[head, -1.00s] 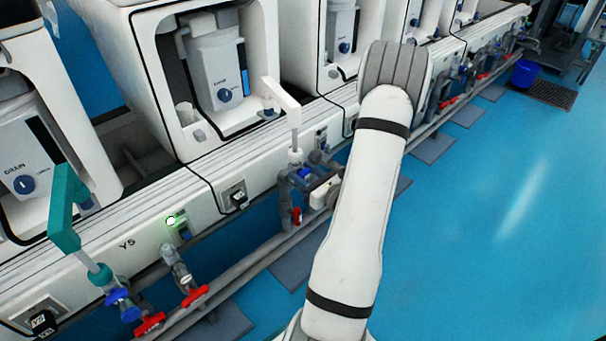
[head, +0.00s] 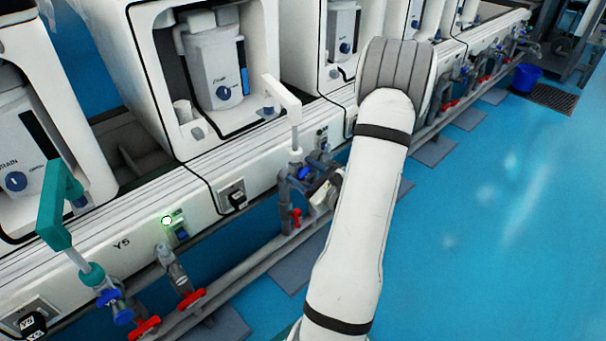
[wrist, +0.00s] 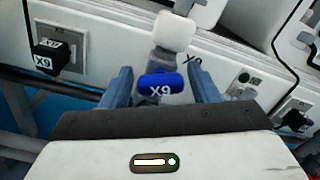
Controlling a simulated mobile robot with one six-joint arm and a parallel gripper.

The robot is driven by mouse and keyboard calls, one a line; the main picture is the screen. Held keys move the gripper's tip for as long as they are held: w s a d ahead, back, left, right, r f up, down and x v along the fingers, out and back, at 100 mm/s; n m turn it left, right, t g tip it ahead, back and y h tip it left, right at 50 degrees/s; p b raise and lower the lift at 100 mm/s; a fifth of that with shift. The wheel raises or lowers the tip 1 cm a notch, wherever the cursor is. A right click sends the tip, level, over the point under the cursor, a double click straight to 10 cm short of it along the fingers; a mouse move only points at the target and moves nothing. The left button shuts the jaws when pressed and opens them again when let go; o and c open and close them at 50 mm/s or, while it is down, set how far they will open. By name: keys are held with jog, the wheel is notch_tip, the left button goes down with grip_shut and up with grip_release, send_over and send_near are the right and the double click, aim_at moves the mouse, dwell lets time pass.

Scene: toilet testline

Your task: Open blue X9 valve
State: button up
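The blue X9 valve handle (wrist: 160,88) shows in the wrist view, with a white "X9" on its face. It sits below a pale square-ended fitting (wrist: 173,32). My gripper (wrist: 160,84) is open, with one blue-grey finger on each side of the handle. Gaps show between the handle and both fingers. In the head view my arm covers part of the pipework, and I cannot clearly make out my gripper. A blue handle (head: 305,173) shows there beside my arm, but its label is not readable.
A black plug block marked X9 (wrist: 45,58) is at the left in the wrist view. Red handles (head: 191,299) line the lower pipes. A teal tap (head: 57,205) and a white tap (head: 285,100) stand above the rail. Blue floor (head: 500,220) at right is clear.

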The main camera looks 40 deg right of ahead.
aim_at(307, 174)
jog(key=shift+o, duration=0.7)
jog(key=shift+s+d, duration=0.1)
jog(key=shift+s, duration=0.2)
jog(key=s+p, duration=0.1)
jog(key=s, duration=0.2)
jog(key=s+p, duration=0.1)
jog(key=s, duration=0.2)
jog(key=shift+d+r, duration=0.1)
jog(key=shift+d, duration=0.1)
jog(key=shift+s, duration=0.65)
jog(key=shift+c, duration=0.4)
